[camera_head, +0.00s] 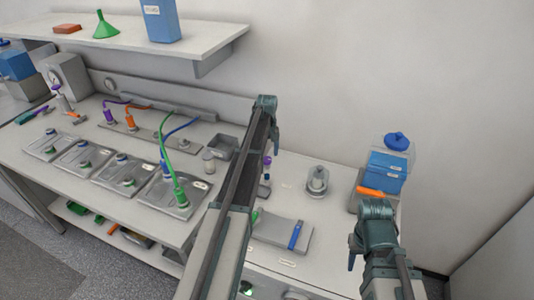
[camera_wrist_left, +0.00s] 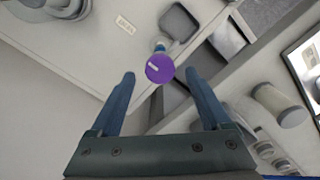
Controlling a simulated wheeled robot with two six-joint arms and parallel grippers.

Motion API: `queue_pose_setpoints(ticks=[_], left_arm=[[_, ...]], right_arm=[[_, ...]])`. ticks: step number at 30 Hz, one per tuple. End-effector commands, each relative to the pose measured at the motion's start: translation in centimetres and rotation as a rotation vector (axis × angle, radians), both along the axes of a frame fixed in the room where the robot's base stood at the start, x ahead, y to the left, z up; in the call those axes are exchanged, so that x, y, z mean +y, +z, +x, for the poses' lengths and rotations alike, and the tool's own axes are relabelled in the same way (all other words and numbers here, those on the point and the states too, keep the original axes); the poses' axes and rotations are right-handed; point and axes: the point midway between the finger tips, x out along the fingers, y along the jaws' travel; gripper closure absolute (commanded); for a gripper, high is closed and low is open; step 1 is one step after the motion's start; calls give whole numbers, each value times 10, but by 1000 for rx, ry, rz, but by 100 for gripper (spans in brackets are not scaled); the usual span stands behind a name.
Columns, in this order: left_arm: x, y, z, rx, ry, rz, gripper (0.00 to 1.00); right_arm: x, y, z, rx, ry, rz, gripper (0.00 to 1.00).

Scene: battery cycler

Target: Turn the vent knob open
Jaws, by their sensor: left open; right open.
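The vent knob, a round purple cap with a white line across it (camera_wrist_left: 159,68), is centred in the left wrist view. In the head view a small purple piece on a post (camera_head: 267,160) looks like the same knob, beside my left arm. My left gripper (camera_wrist_left: 161,75) is open, with one finger on each side of the knob in the picture. I cannot tell whether they touch it. In the head view my left gripper (camera_head: 273,138) points down just above the purple piece. My right gripper (camera_head: 353,250) is at the lower right, away from the knob; only part of its fingers shows.
A glass jar (camera_head: 317,180) and a blue container (camera_head: 386,172) stand to the right of the knob. A grey tray with a blue strip (camera_head: 283,236) lies in front. A square grey bin (camera_head: 222,146) and several cabled plates are left. A shelf (camera_head: 205,40) hangs above.

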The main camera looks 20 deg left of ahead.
Motion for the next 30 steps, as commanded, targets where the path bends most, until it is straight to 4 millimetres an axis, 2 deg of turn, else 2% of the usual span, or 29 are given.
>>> queue_pose_setpoints(ticks=[1, 18, 24, 30], left_arm=[[0, 13, 0, 0, 0, 0, 19], [0, 101, 0, 0, 0, 0, 19], [0, 118, 0, 0, 1, 0, 19], [0, 118, 0, 0, 1, 0, 19]], right_arm=[[0, 13, 0, 0, 0, 0, 56], [0, 101, 0, 0, -6, 1, 56], [0, 118, 0, -1, -11, 2, 56], [0, 118, 0, 0, -12, 3, 56]])
